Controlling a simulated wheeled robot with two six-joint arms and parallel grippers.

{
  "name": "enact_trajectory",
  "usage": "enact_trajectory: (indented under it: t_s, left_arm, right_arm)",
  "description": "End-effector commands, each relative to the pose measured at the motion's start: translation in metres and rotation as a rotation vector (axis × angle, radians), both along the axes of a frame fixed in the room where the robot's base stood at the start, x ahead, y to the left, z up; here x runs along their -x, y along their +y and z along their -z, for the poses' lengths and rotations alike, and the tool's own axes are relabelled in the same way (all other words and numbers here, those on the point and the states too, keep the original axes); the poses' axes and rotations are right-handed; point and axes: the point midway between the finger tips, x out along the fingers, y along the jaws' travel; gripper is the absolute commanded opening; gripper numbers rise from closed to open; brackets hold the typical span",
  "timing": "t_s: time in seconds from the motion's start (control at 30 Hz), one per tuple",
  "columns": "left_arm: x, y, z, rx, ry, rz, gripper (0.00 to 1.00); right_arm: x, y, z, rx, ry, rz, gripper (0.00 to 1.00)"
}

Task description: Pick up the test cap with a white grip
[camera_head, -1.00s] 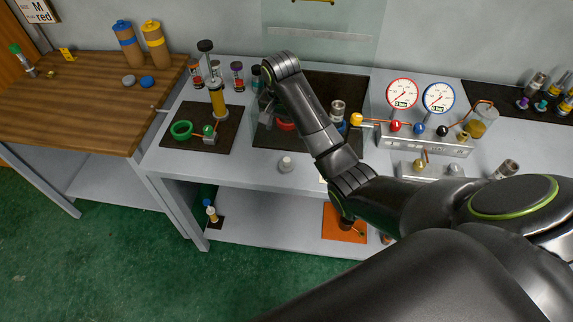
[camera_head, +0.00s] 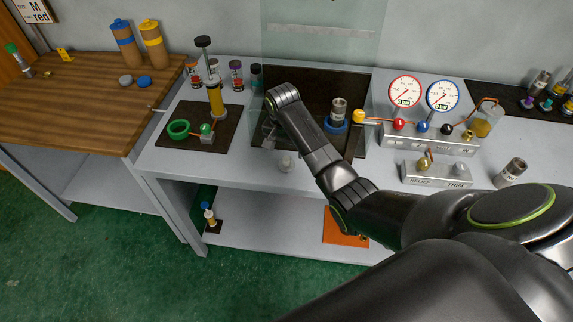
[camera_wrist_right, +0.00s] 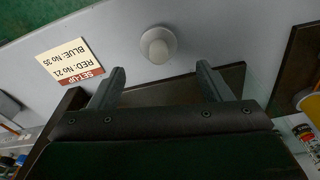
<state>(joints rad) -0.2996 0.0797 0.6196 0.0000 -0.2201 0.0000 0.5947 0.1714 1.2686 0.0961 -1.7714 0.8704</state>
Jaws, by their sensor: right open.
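The test cap (camera_head: 285,163) is a small grey disc with a whitish knob. It sits on the light bench top near its front edge, by the dark mat. In the right wrist view the cap (camera_wrist_right: 157,46) stands clear beyond the fingertips, centred between them. My right gripper (camera_head: 268,138) is above the mat, just left of and behind the cap, partly hidden by my wrist. In the wrist view its fingers (camera_wrist_right: 161,78) are wide apart with nothing between them. My left gripper is not in view.
A paper card (camera_wrist_right: 70,60) lies beside the cap in the wrist view. A blue ring vise (camera_head: 336,126) holds an upright pipe on the mat. A yellow pump (camera_head: 216,100) stands left, and the gauge block (camera_head: 425,138) stands right.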

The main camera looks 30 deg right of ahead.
Motion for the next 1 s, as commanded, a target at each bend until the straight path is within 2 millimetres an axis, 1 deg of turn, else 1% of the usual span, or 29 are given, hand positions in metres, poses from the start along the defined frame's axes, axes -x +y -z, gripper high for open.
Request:
enact_trajectory:
  t_s: [0.17, 0.37, 0.4, 0.5, 0.63, 0.83, 0.87, 1.0]
  left_arm:
    - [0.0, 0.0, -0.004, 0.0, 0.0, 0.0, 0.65]
    - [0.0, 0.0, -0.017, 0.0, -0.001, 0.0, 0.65]
    - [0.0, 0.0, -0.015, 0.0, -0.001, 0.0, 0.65]
    - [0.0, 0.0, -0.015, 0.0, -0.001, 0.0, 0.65]
    - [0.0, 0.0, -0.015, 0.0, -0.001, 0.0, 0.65]
    - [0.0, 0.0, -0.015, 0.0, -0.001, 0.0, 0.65]
    - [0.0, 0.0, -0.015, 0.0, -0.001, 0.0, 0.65]
    - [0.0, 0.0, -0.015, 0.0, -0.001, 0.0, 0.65]
  right_arm:
    - [0.001, 0.0, 0.009, 0.0, 0.003, 0.0, 0.72]
    - [0.004, 0.001, 0.036, -0.001, 0.005, 0.0, 0.72]
    - [0.003, 0.0, 0.042, 0.0, 0.004, 0.0, 0.72]
    - [0.002, -0.001, 0.051, 0.0, 0.003, 0.0, 0.72]
    - [0.001, -0.001, 0.057, 0.0, 0.001, 0.0, 0.72]
    - [0.001, -0.001, 0.057, 0.0, 0.0, 0.0, 0.72]
    - [0.001, -0.001, 0.057, 0.0, 0.0, 0.0, 0.7]
    - [0.001, -0.001, 0.057, 0.0, 0.0, 0.0, 0.52]
